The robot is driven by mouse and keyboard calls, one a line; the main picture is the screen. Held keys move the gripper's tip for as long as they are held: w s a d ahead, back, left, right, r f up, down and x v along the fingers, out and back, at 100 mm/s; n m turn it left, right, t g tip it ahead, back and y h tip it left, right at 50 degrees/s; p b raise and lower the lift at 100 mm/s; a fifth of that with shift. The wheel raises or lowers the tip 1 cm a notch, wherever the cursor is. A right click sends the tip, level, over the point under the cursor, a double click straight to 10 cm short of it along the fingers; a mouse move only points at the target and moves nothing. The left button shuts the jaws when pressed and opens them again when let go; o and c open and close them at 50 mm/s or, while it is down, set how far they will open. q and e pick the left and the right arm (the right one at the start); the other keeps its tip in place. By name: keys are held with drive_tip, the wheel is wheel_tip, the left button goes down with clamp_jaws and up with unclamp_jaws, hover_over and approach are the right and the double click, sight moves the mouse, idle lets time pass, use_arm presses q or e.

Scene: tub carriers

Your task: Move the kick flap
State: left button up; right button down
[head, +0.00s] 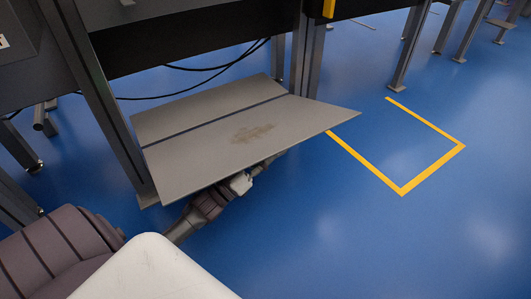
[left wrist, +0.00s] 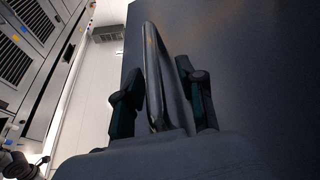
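The kick flap (head: 225,130) is a flat grey plate with a dark seam across it and a brown worn patch. It sits under the dark frame, tilted, its right corner reaching out over the blue floor. My left arm comes from the lower left and passes under its near edge. My left gripper (head: 262,168) is mostly hidden below the flap. In the left wrist view, the fingers of the left gripper (left wrist: 160,95) stand apart, with a dark curved bar (left wrist: 153,70) between them and gaps visible beside it. The flap's dark underside (left wrist: 255,80) seems to fill the right. My right gripper is not visible.
A dark post (head: 100,95) stands at the flap's left and another (head: 305,50) behind it. Black cables (head: 190,68) hang behind the flap. A yellow floor marking (head: 402,190) lies at right, with open blue floor around it.

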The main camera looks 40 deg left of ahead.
use_arm(q)
drive_tip(key=v, duration=1.1)
drive_tip(key=shift+s, duration=0.2)
drive_tip(key=shift+f, duration=0.1)
